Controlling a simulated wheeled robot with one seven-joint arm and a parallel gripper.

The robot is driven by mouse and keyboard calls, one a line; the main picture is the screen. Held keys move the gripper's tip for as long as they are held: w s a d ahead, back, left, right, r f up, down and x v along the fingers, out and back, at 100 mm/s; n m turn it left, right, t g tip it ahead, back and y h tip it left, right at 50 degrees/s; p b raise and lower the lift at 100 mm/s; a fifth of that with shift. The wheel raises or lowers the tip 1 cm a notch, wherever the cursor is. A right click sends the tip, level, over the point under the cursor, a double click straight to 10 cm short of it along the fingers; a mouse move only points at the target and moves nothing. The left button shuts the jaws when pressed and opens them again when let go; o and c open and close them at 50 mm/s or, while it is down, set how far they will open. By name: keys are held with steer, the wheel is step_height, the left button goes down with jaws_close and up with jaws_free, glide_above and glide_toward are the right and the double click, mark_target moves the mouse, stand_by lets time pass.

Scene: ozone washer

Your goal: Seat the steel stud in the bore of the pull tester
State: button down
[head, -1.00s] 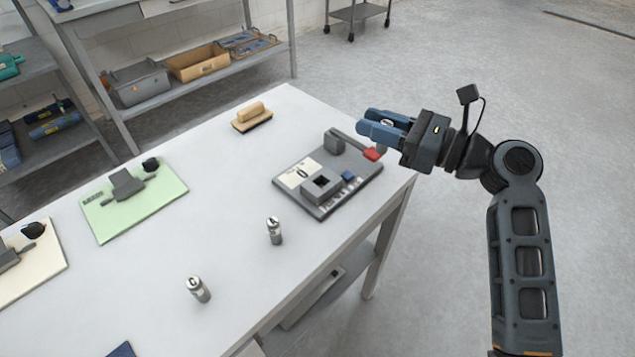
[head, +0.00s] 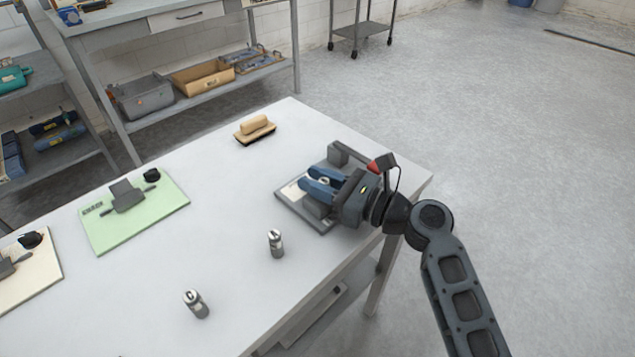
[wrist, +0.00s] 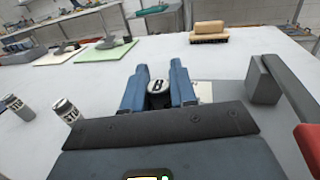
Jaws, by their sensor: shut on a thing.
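My gripper (head: 324,183) is over the pull tester (head: 292,203) with its blue fingers pointing left. It is shut on a steel stud (wrist: 158,87), which shows between the fingertips in the wrist view with a "B" on its dark-rimmed top. The stud's lower end is hidden, so I cannot tell whether it is in the bore. The tester is a dark plate near the table's right edge; its bored block is hidden by my gripper. Its grey post and lever (wrist: 264,80) and red grip (wrist: 309,140) show at right in the wrist view.
Two more steel studs stand upright on the table, one nearer the tester (head: 275,242), one farther left (head: 196,303). A wooden brush (head: 256,128) lies behind. A green mat with a device (head: 165,212) lies left. The middle of the table is clear.

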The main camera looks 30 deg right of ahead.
steer(key=shift+f, duration=0.15)
steer(key=c, duration=0.9)
jaws_free()
steer(key=shift+s+d, duration=0.1)
steer(key=v, duration=1.1)
steer(key=shift+s+d, duration=0.2)
steer(key=shift+s, duration=0.15)
